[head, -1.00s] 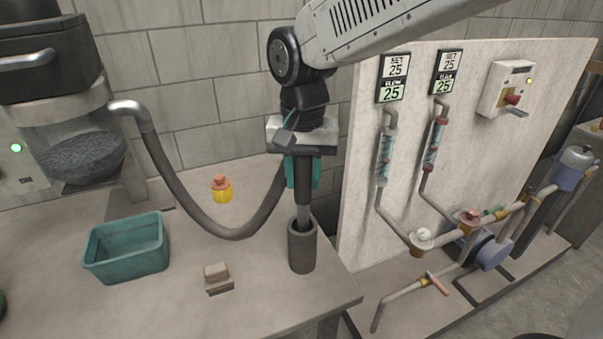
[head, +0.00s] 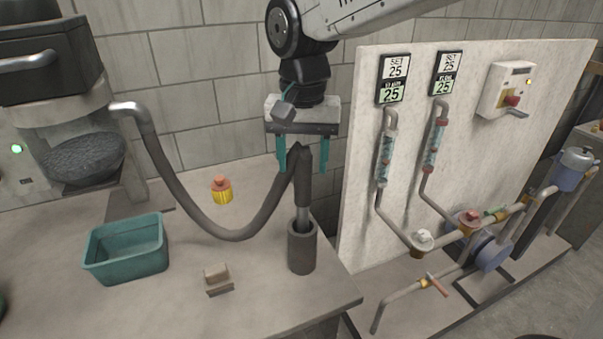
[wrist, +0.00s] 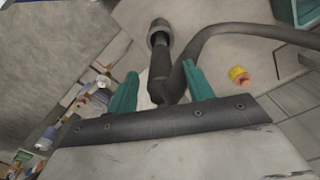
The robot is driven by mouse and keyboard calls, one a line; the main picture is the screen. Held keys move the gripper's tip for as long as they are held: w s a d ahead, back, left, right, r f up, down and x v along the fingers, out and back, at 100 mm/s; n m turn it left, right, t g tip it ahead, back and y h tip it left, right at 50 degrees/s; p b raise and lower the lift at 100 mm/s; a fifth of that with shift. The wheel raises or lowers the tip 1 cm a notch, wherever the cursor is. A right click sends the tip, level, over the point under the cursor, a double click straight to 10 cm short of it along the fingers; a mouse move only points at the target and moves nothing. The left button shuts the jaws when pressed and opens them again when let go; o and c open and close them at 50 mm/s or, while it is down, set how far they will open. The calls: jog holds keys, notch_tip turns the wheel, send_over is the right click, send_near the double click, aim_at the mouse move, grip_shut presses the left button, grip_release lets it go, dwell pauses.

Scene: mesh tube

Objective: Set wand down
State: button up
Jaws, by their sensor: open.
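The wand (head: 304,180) is a dark handle with a grey hose joined at its top. It stands close to upright, its metal lower end inside a dark cylindrical holder (head: 302,248) on the bench. My gripper (head: 303,168) is open around the wand's upper part, with a teal finger on each side and a visible gap to each. In the wrist view the wand (wrist: 160,75) runs between the two spread fingers toward the holder (wrist: 159,32). The wand's tip is hidden inside the holder.
The hose (head: 235,236) loops left to a machine with a dark bowl. A teal bin (head: 125,250), a yellow object with an orange top (head: 221,190) and a small block (head: 217,277) sit on the bench. A pale panel with pipes and gauges (head: 365,150) stands close on the right.

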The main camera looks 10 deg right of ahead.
notch_tip(320, 180, up, 8)
jog(key=shift+r, duration=0.15)
jog(key=shift+s+d, duration=0.15)
jog(key=shift+d, duration=0.2)
jog(key=s+d+f, duration=0.3)
jog(key=s+d, duration=0.3)
jog(key=s+d+f+n+t, duration=0.1)
jog(key=s+d+f, duration=0.2)
jog(key=s+d, duration=0.3)
jog(key=s+d+f+n, duration=0.1)
jog(key=s+d+f, duration=0.3)
jog(key=s+d, duration=0.3)
jog(key=shift+d, duration=0.45)
jog(key=shift+f, duration=0.1)
